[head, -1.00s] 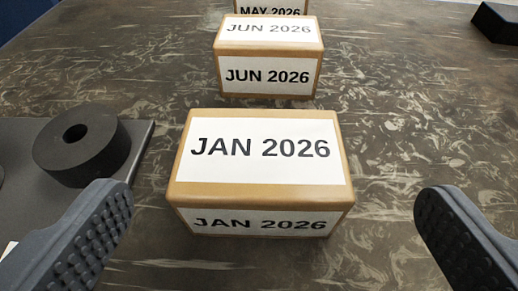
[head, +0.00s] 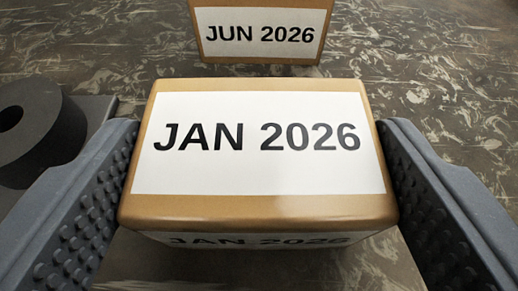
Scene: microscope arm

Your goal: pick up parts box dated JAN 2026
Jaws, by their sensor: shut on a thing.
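The parts box dated JAN 2026 (head: 258,178) is a tan box with white labels on its top and front. It fills the middle of the head view. My gripper (head: 258,165) is shut on it, with one grey studded finger against its left side and the other against its right side. The box looks level. Its underside is hidden, so I cannot tell whether it touches the table.
A second tan box labelled JUN 2026 (head: 262,30) stands just behind on the dark patterned table (head: 440,70). A black ring (head: 35,130) lies on a dark plate at the left, close to the left finger. The table at the right is clear.

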